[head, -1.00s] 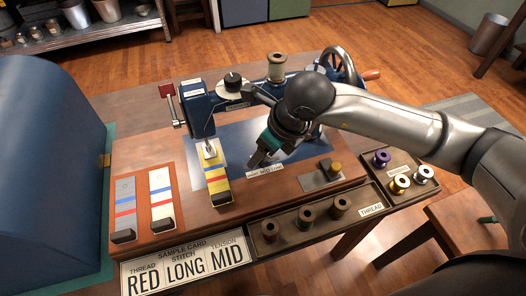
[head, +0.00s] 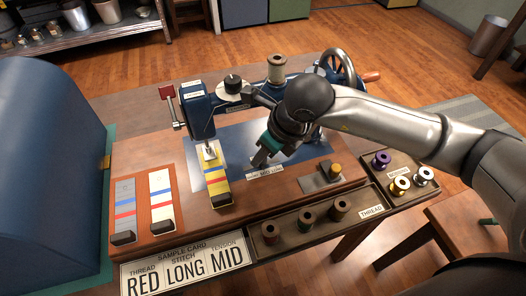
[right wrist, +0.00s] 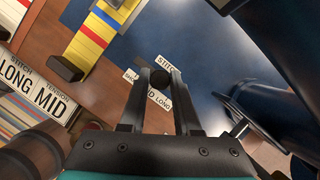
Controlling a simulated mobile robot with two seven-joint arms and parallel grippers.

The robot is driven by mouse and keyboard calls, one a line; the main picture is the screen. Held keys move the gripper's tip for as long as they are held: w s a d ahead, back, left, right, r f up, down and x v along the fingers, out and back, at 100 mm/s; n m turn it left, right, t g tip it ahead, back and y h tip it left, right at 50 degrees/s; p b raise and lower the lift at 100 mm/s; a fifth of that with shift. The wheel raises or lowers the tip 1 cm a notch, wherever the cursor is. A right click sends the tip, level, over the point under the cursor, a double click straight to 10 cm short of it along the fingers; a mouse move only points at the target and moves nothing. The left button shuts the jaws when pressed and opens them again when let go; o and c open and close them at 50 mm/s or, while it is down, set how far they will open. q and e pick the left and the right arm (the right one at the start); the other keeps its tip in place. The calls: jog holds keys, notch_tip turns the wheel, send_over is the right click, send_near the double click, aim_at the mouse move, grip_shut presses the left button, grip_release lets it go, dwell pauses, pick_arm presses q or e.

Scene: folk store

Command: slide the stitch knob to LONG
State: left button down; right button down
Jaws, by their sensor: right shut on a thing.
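The stitch knob (right wrist: 160,80) is a small dark knob between my right fingertips in the right wrist view. My right gripper (right wrist: 160,85) is shut on it; in the head view the gripper (head: 258,162) reaches down to the machine bed and hides the knob. In the right wrist view a finger covers part of this label (right wrist: 160,99). I cannot tell exactly which mark the knob is at. My left gripper is not in view.
The sewing machine (head: 198,112) stands behind the gripper, with a yellow striped strip (head: 215,178) to its left. A sample card (head: 185,268) reads RED, LONG, MID. A thread tray (head: 290,243) with spools lies in front. A lever plate (head: 320,180) is at right.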

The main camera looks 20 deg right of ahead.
dwell(0.9)
